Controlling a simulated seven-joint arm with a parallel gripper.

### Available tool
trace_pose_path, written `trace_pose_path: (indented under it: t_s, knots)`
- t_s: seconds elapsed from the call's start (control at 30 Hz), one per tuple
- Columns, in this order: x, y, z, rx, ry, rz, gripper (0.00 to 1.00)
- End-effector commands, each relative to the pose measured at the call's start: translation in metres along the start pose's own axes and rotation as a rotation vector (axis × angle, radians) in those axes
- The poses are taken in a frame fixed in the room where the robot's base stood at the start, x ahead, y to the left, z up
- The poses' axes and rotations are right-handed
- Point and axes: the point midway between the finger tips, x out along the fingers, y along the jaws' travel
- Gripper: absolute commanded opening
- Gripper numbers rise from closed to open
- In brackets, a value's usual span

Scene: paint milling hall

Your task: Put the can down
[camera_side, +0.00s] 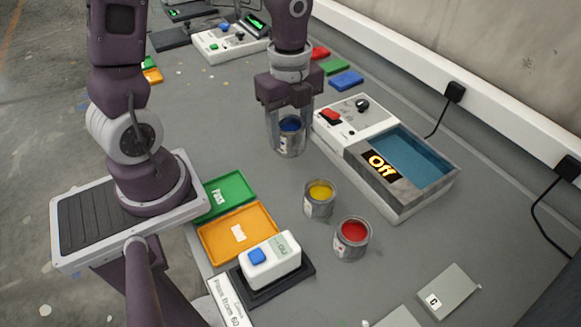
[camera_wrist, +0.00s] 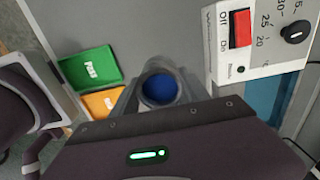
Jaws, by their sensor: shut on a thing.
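My gripper (camera_side: 288,132) is shut on a grey metal can of blue paint (camera_side: 289,143), with one finger at each side. The can is upright; I cannot tell for sure whether its base touches the table. In the wrist view the blue paint (camera_wrist: 160,89) shows from above, with part of the can hidden by the gripper body. A can of yellow paint (camera_side: 319,198) and a can of red paint (camera_side: 352,238) stand on the grey table nearer the camera, apart from my gripper.
A white machine (camera_side: 345,118) with a blue basin (camera_side: 405,160) and an "Off" display stands right. A green tray (camera_side: 228,194) marked Pass, an orange tray (camera_side: 250,222) and a white device with a blue button (camera_side: 270,262) lie front left. Table left of the held can is clear.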

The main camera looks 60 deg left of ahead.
Motion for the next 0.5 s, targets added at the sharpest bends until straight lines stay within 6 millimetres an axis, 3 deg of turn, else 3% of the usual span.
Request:
trace_pose_path:
  t_s: [0.3, 0.5]
  knots:
    - [0.065, 0.002, -0.001, 0.002, 0.002, 0.009, 0.06]
    - [0.079, 0.000, -0.001, 0.000, 0.001, 0.002, 0.06]
